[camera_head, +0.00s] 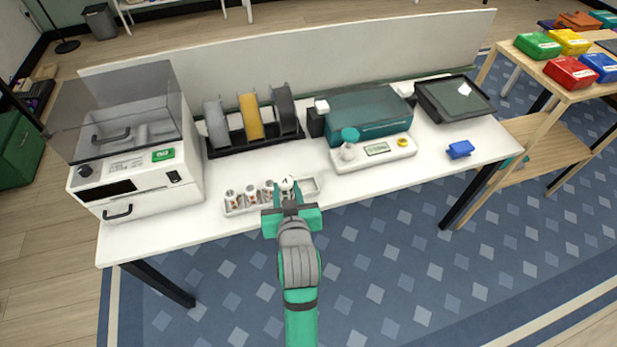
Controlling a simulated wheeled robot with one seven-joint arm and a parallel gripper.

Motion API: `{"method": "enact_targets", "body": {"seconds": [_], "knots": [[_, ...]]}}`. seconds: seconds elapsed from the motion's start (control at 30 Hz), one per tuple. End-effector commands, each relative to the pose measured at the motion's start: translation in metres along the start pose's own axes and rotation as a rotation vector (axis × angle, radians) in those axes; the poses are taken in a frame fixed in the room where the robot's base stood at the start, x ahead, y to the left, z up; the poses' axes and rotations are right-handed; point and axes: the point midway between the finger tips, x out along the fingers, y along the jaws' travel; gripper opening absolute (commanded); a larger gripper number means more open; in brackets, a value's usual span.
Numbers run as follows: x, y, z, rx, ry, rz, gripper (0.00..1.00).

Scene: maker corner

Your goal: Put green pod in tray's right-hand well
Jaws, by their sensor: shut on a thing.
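A long, pale tray (236,211) with a row of wells lies near the front edge of the white table. Several small white pods with reddish-brown marks, such as this pod (251,194), stand in its left and middle wells. The right-hand well (310,188) looks empty. My gripper (287,190) reaches in from the front, over the tray just left of that well. It is shut on a small white-topped pod (287,182). The held pod's sides are mostly hidden, and I cannot make out green on it. I cannot tell whether it touches the tray.
Behind the tray is a rack with grey and gold spools (250,117). A boxy white machine (140,150) is at left. A blue block (460,149) lies right.

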Motion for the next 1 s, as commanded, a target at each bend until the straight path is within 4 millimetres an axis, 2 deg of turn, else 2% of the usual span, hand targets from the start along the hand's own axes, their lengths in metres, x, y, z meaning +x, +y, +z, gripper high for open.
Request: {"method": "enact_targets", "body": {"seconds": [0.13,0.43,0.6,0.8,1.0], "knots": [[0.021,0.012,0.001,0.001,-0.001,0.0,0.07],[0.08,0.048,0.007,0.0,-0.001,0.0,0.07],[0.11,0.063,0.027,0.002,-0.003,0.001,0.07],[0.131,0.073,0.041,0.002,-0.001,0.001,0.07],[0.14,0.078,0.047,0.0,0.0,0.002,0.07]]}}
